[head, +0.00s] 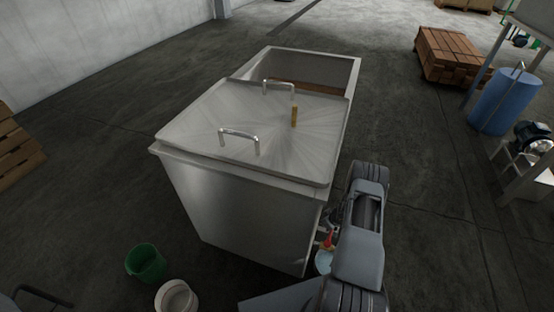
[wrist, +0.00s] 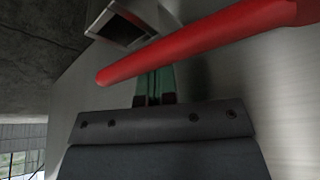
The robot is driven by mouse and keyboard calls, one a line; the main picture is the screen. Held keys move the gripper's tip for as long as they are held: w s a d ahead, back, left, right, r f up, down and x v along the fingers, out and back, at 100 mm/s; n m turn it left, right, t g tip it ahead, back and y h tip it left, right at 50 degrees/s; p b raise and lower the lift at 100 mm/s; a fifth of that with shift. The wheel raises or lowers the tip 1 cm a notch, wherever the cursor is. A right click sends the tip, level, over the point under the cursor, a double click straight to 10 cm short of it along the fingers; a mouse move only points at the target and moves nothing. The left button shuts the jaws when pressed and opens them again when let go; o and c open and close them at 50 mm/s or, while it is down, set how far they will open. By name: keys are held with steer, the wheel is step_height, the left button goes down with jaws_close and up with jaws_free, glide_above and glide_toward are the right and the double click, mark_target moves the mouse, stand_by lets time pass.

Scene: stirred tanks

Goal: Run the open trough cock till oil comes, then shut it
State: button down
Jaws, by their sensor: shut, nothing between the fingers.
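The steel trough (head: 240,215) stands in the middle of the head view, its front part under a flat lid and its far end open. The cock's red lever (head: 328,240) shows low on the trough's right side, partly behind my arm. In the wrist view the red lever (wrist: 190,42) runs slantwise across the top, close in front of my gripper (wrist: 154,82). My gripper is shut and empty. A square metal opening (wrist: 122,28) shows at the upper left of the wrist view. No flow is visible.
A green bucket (head: 146,263) and a white bucket (head: 177,298) stand on the floor in front of the trough. A wooden stack (head: 448,55), a blue drum (head: 505,100) and a pump (head: 535,137) stand at the right. The floor right of my arm is clear.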

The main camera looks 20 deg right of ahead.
stand_by(0.5)
steer(key=shift+s+d+f, duration=0.1)
steer(key=shift+s+d, duration=0.6)
steer(key=shift+d, duration=0.25)
steer(key=shift+s+d, duration=0.7)
steer(key=shift+d, duration=0.25)
steer(key=r+p, duration=0.1)
steer(key=r, duration=0.1)
steer(key=r+p, duration=0.2)
steer(key=r, duration=0.1)
steer(key=shift+s+d+r+p, duration=0.3)
steer(key=shift+d+r+p, duration=0.05)
steer(key=shift+p, duration=0.05)
steer(key=s+d, duration=0.2)
steer(key=s, duration=0.7)
steer(key=shift+d+f+b, duration=0.1)
steer(key=shift+f+b, duration=1.85)
steer(key=shift+f, duration=0.85)
stand_by(1.0)
